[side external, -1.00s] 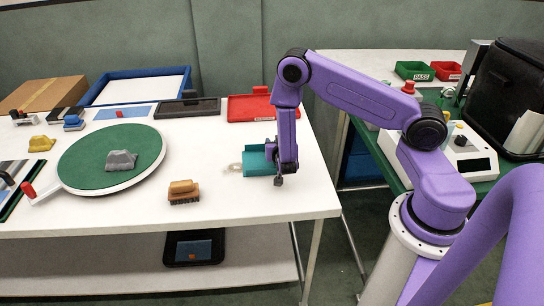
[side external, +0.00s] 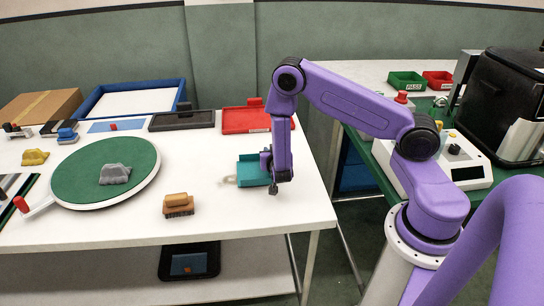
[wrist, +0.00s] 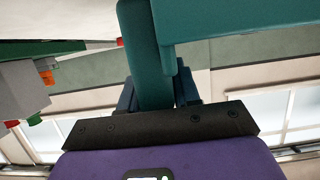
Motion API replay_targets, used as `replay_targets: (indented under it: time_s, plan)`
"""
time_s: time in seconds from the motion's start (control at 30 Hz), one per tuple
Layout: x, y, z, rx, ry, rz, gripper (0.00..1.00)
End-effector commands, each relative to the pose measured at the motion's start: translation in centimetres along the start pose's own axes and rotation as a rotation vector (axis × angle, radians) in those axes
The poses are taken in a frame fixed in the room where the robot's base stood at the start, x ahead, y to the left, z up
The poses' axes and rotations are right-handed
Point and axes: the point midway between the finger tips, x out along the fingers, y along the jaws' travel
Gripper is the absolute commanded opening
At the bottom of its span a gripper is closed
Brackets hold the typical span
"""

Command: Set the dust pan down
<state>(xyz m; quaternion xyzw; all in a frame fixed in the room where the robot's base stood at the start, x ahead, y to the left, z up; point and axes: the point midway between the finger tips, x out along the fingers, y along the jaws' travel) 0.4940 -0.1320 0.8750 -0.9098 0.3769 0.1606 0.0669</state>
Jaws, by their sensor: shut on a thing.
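The teal dust pan (side external: 252,172) is at the right part of the white table, its open side facing left. My gripper (side external: 272,186) is shut on it at its right end. In the wrist view the teal pan (wrist: 220,22) fills the top, with its handle (wrist: 148,75) running down to the jaws. The arm link hides part of the pan in the side view. I cannot tell whether the pan touches the table or hangs slightly above it. A small pale pile (side external: 228,181) lies just left of the pan.
A round green board (side external: 75,180) with a grey lump (side external: 114,174) is to the left. A red tray (side external: 246,122) and a black tray (side external: 182,121) lie behind. The table between brush and pan is clear.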

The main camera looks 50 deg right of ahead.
Motion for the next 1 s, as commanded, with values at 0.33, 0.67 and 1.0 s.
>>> replay_targets:
  time_s: [0.33, 0.67, 1.0]
  plan:
    - [-3.8, 1.1, -4.1, -0.001, 0.0, -0.004, 0.0]
    - [-9.5, 3.8, -6.5, -0.004, 0.001, -0.004, 0.0]
    - [-12.6, 5.5, -6.9, 0.001, 0.001, -0.002, 0.0]
